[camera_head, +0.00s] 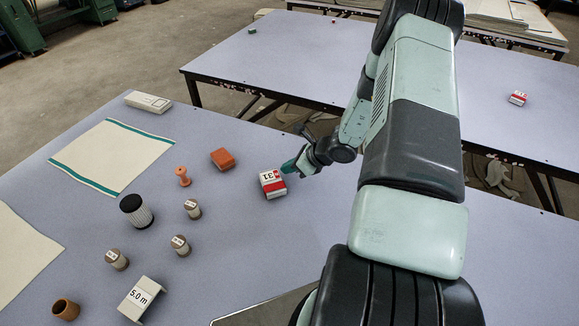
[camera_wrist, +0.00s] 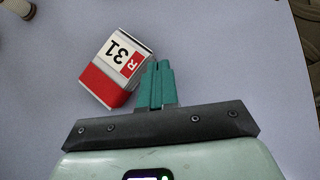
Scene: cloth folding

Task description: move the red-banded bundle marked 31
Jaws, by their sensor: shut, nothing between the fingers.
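The red-banded bundle marked 31 (camera_head: 272,183) is a small white block with red bands. It lies on the near table, right of an orange block. In the wrist view the bundle (camera_wrist: 115,68) shows its "31" and "R" label. My gripper (camera_head: 289,166) is at the right side of the bundle, its teal fingers pointing at it. In the wrist view my gripper (camera_wrist: 159,72) has its fingers together, just right of the bundle and close to it. The fingers hold nothing. I cannot tell whether they touch the bundle.
An orange block (camera_head: 223,159), an orange spool (camera_head: 183,176), several labelled cylinders, a black-topped roll (camera_head: 136,210) and a "5.0 m" block (camera_head: 141,299) stand to the left. A striped cloth (camera_head: 112,157) lies flat. A second table (camera_head: 330,60) stands behind with another red-white block (camera_head: 517,98).

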